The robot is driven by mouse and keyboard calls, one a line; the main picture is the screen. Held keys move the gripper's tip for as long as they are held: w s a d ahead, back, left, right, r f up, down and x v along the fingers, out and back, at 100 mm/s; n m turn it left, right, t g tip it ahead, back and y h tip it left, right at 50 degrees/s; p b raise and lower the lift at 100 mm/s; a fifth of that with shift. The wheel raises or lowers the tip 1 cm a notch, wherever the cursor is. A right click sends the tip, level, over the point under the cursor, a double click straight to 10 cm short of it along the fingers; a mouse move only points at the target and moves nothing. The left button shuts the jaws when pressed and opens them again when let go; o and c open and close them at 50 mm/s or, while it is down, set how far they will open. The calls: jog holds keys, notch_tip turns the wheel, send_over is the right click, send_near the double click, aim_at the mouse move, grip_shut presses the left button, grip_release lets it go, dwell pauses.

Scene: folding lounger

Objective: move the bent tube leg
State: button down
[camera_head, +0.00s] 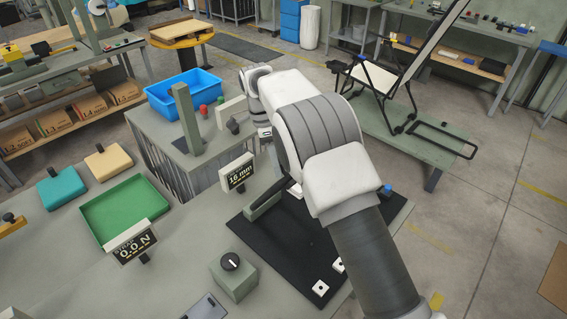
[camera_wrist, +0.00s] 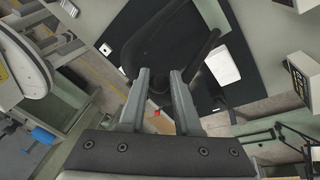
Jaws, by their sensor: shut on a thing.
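My gripper (camera_wrist: 161,76) shows in the wrist view, its two grey fingers apart by about a tube's width. It is shut on the bent tube leg (camera_wrist: 203,52), a black rounded tube whose end slants up to the right of the fingertips. The folding lounger (camera_head: 385,78) stands on a green bench at the upper right, with a black tube loop (camera_head: 445,138) reaching over the bench edge.
A "16 mm" display (camera_head: 239,173) stands beside the mat, and a "0.0 N" display (camera_head: 133,243) is by a green tray (camera_head: 125,212). A knob box (camera_head: 234,275) is at the front. A blue bin (camera_head: 184,94) and upright post (camera_head: 187,120) stand behind. Floor at right is open.

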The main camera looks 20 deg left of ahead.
jog(key=shift+w+a+f, duration=0.15)
jog(key=shift+w+a, duration=0.15)
jog(key=shift+a, duration=0.1)
jog(key=shift+f, duration=0.1)
jog(key=c, duration=1)
grip_release()
jog(key=shift+d, duration=0.1)
jog(key=shift+c, duration=0.2)
jog(key=o, duration=0.4)
jog(key=shift+w+f, duration=0.15)
jog(key=shift+w, duration=0.1)
jog(key=shift+o, duration=0.2)
jog(key=shift+s, duration=0.1)
